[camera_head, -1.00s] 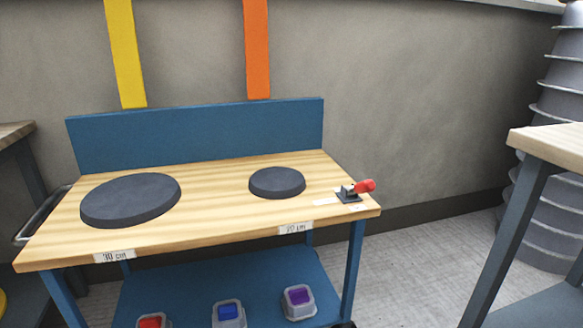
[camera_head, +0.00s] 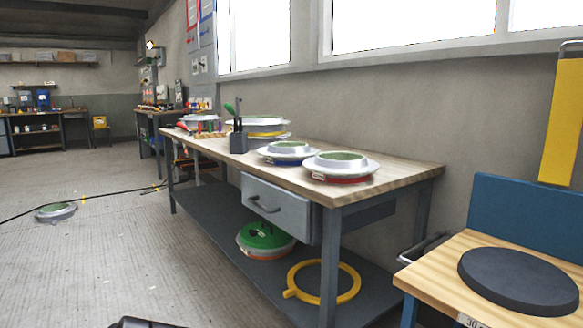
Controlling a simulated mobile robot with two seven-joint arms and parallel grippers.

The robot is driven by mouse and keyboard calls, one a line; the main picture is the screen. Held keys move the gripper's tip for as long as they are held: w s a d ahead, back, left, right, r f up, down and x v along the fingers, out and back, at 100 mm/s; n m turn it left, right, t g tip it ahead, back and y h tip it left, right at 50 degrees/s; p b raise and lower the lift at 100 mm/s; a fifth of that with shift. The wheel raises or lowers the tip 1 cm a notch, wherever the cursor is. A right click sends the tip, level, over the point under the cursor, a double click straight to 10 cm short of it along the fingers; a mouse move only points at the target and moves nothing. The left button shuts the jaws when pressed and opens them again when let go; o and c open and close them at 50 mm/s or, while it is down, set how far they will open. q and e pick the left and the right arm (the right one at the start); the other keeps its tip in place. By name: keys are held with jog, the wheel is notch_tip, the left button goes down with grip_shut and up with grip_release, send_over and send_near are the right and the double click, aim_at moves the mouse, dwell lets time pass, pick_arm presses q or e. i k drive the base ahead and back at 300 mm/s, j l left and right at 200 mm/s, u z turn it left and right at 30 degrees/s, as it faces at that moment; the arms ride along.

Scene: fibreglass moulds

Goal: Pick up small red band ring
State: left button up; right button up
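No loose small red ring can be made out for certain. A silver flanged mould with a green top (camera_head: 341,167) sits at the near right end of the wooden workbench, with a red band (camera_head: 338,179) around its base. On the grey lower shelf, a round green-topped piece (camera_head: 265,236) has an orange-red band around its lower part. A yellow clamp ring (camera_head: 323,281) lies flat on that shelf to its right. Neither of my grippers can be made out; only a dark part, perhaps of my own arm, shows at the bottom edge.
The wooden workbench (camera_head: 410,172) has a grey drawer (camera_head: 277,208), a dark tool holder (camera_head: 238,142) and more moulds on top. Another mould (camera_head: 55,212) lies on the floor at left near a black cable. A dark disc (camera_head: 520,281) sits on the blue-backed bench at right. Floor at left is mostly open.

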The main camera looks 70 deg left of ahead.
aim_at(336, 168)
jog(key=u, duration=1.95)
jog(key=i+j, duration=0.2)
jog(key=i, duration=0.2)
jog(key=i+j, duration=0.15)
jog(key=i, duration=0.25)
jog(key=i+j, duration=0.2)
jog(key=i, duration=0.15)
jog(key=i+z, duration=0.05)
